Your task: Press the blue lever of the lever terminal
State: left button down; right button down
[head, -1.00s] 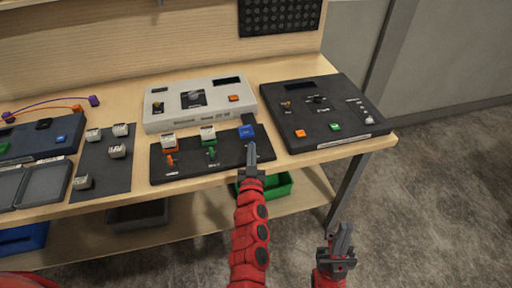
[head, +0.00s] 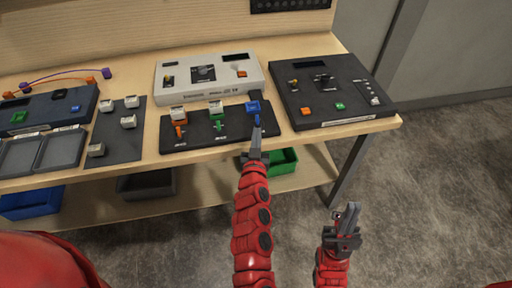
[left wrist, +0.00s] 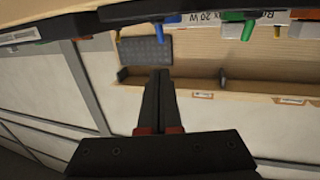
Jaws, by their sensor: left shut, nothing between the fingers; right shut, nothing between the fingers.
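The black lever terminal (head: 190,143) lies at the front of the table, with orange, green (head: 219,127) and blue levers in a row. In the left wrist view the tips (left wrist: 159,73) look apart from the lever. My right gripper (head: 347,208) is shut and empty, off the table's front right.
A white console (head: 165,92) stands behind the terminal, and a black console (head: 340,75) stands to its right. A dark mat (head: 115,150) with several small blocks lies to its left. A green bin (head: 284,162) sits on the lower shelf.

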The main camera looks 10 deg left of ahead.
pick_arm(q)
jog(key=s+r, duration=0.3)
jog(key=s, duration=0.3)
jog(key=shift+s+b, duration=0.25)
jog(key=shift+b, duration=0.05)
jog(key=shift+s+d, duration=0.1)
jog(key=shift+d, duration=0.05)
